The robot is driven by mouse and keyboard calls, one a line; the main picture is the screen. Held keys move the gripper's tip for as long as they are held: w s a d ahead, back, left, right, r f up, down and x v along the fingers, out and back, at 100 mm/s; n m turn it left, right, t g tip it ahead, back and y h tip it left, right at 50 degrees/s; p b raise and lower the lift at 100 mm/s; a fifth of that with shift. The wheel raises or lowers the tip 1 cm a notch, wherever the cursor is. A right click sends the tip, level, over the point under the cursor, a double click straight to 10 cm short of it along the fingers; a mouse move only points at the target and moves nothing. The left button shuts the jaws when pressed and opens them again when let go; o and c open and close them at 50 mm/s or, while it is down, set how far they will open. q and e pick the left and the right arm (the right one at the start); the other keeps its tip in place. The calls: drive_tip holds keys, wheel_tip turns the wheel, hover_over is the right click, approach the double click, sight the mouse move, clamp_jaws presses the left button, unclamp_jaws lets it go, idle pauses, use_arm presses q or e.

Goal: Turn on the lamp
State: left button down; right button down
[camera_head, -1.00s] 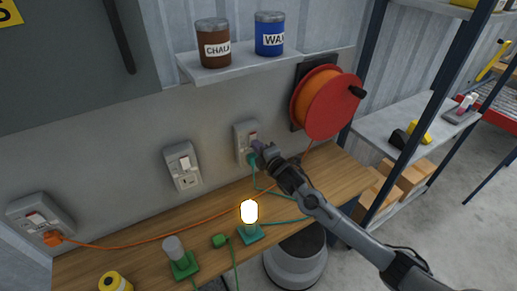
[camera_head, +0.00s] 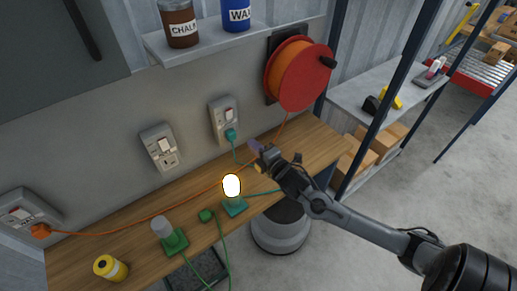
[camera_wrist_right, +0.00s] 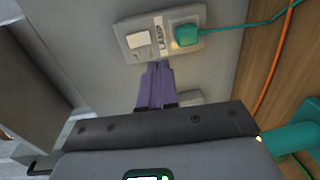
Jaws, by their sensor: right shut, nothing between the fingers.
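A lamp with a teal base (camera_head: 235,207) stands on the workbench, and its bulb (camera_head: 232,184) glows white-yellow. A wall socket (camera_head: 222,112) above the bench holds a teal plug (camera_head: 231,134) and has a rocker switch (camera_head: 229,115). In the right wrist view this socket carries the label LAMP (camera_wrist_right: 159,38), with the teal plug (camera_wrist_right: 186,36) beside it. My right gripper (camera_head: 254,146) is shut and empty, in front of and apart from the socket, to its lower right. Its purple fingers (camera_wrist_right: 157,66) point towards the socket. My left gripper is not in view.
A second, unlit lamp (camera_head: 174,241) with a green base and a loose green plug (camera_head: 206,215) are on the bench. Other sockets (camera_head: 160,148) (camera_head: 25,217) line the wall. An orange cable runs from the far-left socket towards the red reel (camera_head: 304,77). A yellow can (camera_head: 110,267) sits front left.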

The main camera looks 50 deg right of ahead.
drive_tip(key=shift+s+a+f, duration=0.1)
drive_tip(key=shift+s+a, duration=0.05)
drive_tip(key=shift+s, duration=0.75)
